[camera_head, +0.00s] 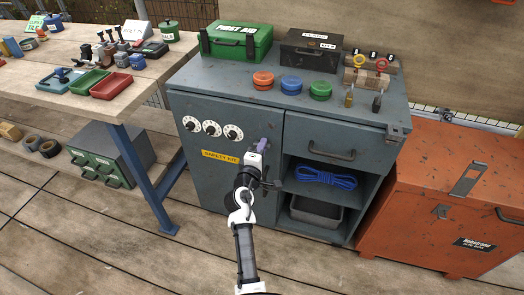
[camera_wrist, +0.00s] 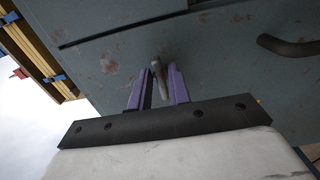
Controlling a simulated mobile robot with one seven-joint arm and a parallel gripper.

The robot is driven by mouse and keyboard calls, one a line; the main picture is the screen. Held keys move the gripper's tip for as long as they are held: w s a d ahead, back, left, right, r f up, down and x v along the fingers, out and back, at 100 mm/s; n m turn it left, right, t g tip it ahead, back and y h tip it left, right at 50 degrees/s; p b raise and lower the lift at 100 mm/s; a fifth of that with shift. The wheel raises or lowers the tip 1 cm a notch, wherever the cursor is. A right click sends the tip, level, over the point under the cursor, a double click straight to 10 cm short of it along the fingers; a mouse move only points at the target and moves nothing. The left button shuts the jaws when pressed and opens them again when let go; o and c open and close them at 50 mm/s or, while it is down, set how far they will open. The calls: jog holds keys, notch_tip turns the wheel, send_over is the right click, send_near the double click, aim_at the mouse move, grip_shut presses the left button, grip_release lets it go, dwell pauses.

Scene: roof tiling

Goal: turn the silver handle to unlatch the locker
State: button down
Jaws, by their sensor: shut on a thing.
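The blue-grey locker (camera_head: 205,105) stands in the middle of the head view, its left door (camera_head: 205,175) marked with a yellow "SAFETY KIT" label and flush with the front. My gripper (camera_head: 264,147) is at the right edge of this door and hides the handle there. In the wrist view, the silver handle (camera_wrist: 157,72) lies between the purple fingers of my gripper (camera_wrist: 159,84), which are shut on it. The handle points roughly along the fingers in that view. Whether the latch is released cannot be told.
Three white dials (camera_head: 212,129) sit on the door above the label. A drawer handle (camera_head: 332,153) and open shelves with blue rope (camera_head: 326,178) are to the right. An orange chest (camera_head: 430,200) stands right, a workbench (camera_head: 85,95) left. Plank floor is clear in front.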

dwell(0.5)
jog(key=c, duration=1.5)
grip_release()
jog(key=shift+s, duration=0.1)
jog(key=b+v, duration=0.2)
jog(key=v, duration=1.1)
jog(key=shift+s+a, duration=0.1)
jog(key=shift+s, duration=0.2)
